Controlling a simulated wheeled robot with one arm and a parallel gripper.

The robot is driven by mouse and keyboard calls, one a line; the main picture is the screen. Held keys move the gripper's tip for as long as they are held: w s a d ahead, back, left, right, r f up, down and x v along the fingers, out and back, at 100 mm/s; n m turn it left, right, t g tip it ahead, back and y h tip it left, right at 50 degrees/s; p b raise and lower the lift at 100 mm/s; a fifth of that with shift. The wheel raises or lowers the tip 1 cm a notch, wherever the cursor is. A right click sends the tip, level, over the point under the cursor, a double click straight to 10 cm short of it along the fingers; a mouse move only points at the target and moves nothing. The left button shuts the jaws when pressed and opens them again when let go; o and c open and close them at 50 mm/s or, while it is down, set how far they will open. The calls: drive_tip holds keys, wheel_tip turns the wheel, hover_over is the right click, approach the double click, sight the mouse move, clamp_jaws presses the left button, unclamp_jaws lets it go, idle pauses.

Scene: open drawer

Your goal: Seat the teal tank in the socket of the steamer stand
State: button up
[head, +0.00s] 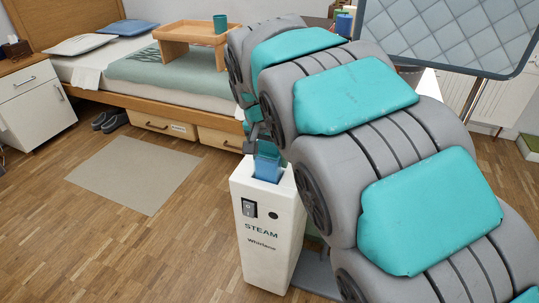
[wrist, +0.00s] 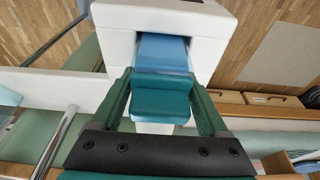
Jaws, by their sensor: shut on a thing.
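The teal tank (wrist: 162,104) has a teal top block and a blue lower part. My gripper (wrist: 160,82) is shut on the teal block, with a green finger on each side. The blue part reaches into the opening in the white housing of the steamer stand (wrist: 215,30). In the head view the steamer stand (head: 262,225) is a tall white box marked STEAM, and the tank's blue part (head: 267,168) shows upright at its top opening. My arm hides part of the stand's right side. How deep the tank sits cannot be told.
A bed (head: 110,65) with a wooden tray (head: 190,35) and a teal cup (head: 220,23) stands behind. An ironing board (head: 450,35) is at the upper right. A grey mat (head: 135,172) lies on open floor left of the stand.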

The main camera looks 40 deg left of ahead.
drive_tip(key=shift+f, duration=0.15)
drive_tip(key=o, duration=1.5)
drive_tip(key=v, duration=1.2)
drive_tip(key=shift+d, duration=0.1)
